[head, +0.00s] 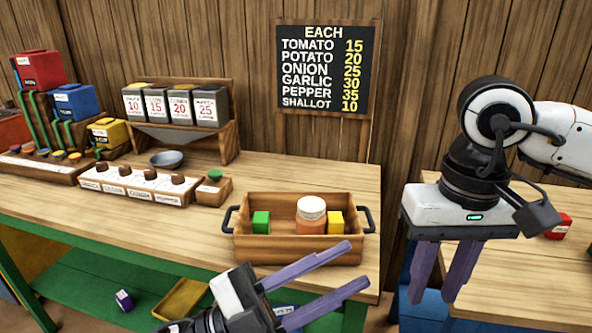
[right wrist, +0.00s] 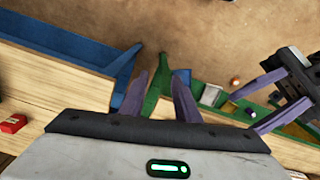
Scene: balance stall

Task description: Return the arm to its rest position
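My left gripper (head: 358,266) is in the lower middle of the head view. Its purple fingers are spread and nothing is between them. They show in front of the lower edge of a wooden tray (head: 290,256). My right gripper (head: 434,297) hangs fingers down at the right, beside the right-hand table's near left corner. Its fingers are apart and empty. In the right wrist view the right fingers (right wrist: 159,78) are also apart with nothing between, and the left gripper (right wrist: 246,114) shows at the right.
The tray holds a green block (head: 261,222), a lidded jar (head: 310,222) and a yellow block (head: 336,223). A grey bowl (head: 166,159) and a wooden bin rack (head: 228,145) stand behind. A red block (head: 558,227) lies on the right table (head: 535,275). A gap separates the tables.

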